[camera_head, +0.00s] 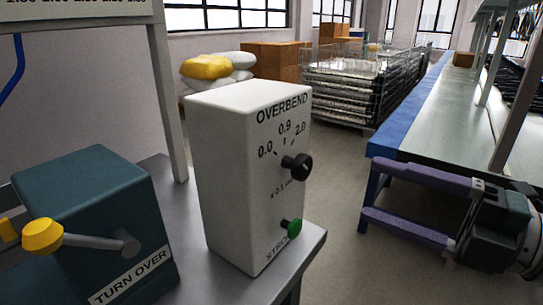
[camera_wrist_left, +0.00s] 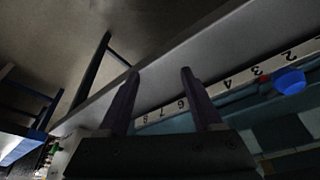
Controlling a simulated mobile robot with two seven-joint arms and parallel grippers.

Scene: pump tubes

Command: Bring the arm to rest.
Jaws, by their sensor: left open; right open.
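My right gripper (camera_head: 370,190) comes in from the right edge of the head view. Its two purple fingers point left, wide apart, with nothing between them. It is in free space to the right of the white OVERBEND box (camera_head: 225,165), apart from it. My left gripper (camera_wrist_left: 160,73) shows only in the left wrist view, where its two dark fingers are apart and empty. They overlap a grey table edge (camera_wrist_left: 205,50) and a numbered scale (camera_wrist_left: 230,82) in that view; I cannot tell the distance.
The OVERBEND box has a black knob (camera_head: 297,166) and a green button (camera_head: 295,228). A dark TURN OVER box (camera_head: 85,210) with a yellow-ended lever (camera_head: 43,236) stands left. A blue-edged bench (camera_head: 415,105) is behind my right gripper. A blue knob (camera_wrist_left: 288,82) sits by the scale.

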